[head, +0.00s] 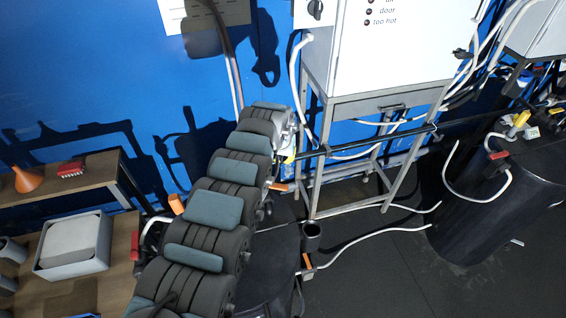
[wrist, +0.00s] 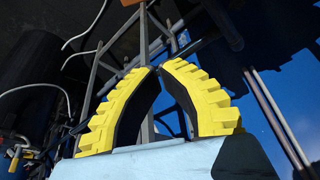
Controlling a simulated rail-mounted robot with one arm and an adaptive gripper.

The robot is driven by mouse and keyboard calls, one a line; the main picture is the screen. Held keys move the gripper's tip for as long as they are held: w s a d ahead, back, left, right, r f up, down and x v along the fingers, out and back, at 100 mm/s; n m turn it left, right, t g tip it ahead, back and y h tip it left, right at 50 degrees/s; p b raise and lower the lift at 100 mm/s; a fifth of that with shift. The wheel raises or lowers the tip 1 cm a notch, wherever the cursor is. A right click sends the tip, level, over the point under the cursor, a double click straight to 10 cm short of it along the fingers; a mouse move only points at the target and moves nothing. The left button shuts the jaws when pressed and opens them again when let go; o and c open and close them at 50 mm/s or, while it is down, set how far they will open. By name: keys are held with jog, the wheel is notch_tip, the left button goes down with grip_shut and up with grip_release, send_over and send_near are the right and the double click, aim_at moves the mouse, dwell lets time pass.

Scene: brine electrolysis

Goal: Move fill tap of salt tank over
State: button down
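My gripper (wrist: 158,70) shows large in the wrist view, its two yellow ribbed fingers curved in with their tips together and nothing visible between them. In the head view my arm mostly hides it. A dark round tank (head: 262,262) stands partly behind my arm. Near it are orange-handled taps (head: 307,262) and a red-handled tap (head: 135,245) on a white pipe. Another dark tank (head: 490,220) stands at the right, with a red-handled tap (head: 498,156) on a white hose above it. No label shows which tank is the salt tank or which tap fills it.
A white cabinet (head: 385,50) stands on a grey metal frame (head: 318,160) against the blue wall. White hoses (head: 380,233) lie on the dark floor. A wooden bench (head: 115,255) at left carries a grey bin (head: 75,265), an orange funnel (head: 27,179) and a red brush (head: 70,169).

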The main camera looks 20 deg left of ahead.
aim_at(274, 186)
jog(key=b+x, duration=0.3)
jog(key=x, duration=0.5)
jog(key=shift+f, duration=0.3)
dwell(0.6)
jog(key=shift+s+d+f+p, duration=0.15)
jog(key=shift+s+p, duration=0.4)
jog(key=shift+s, duration=0.4)
jog(key=shift+s+d+p, duration=0.1)
jog(key=shift+s+p, duration=0.4)
jog(key=shift+s, duration=0.4)
jog(key=shift+d, duration=0.15)
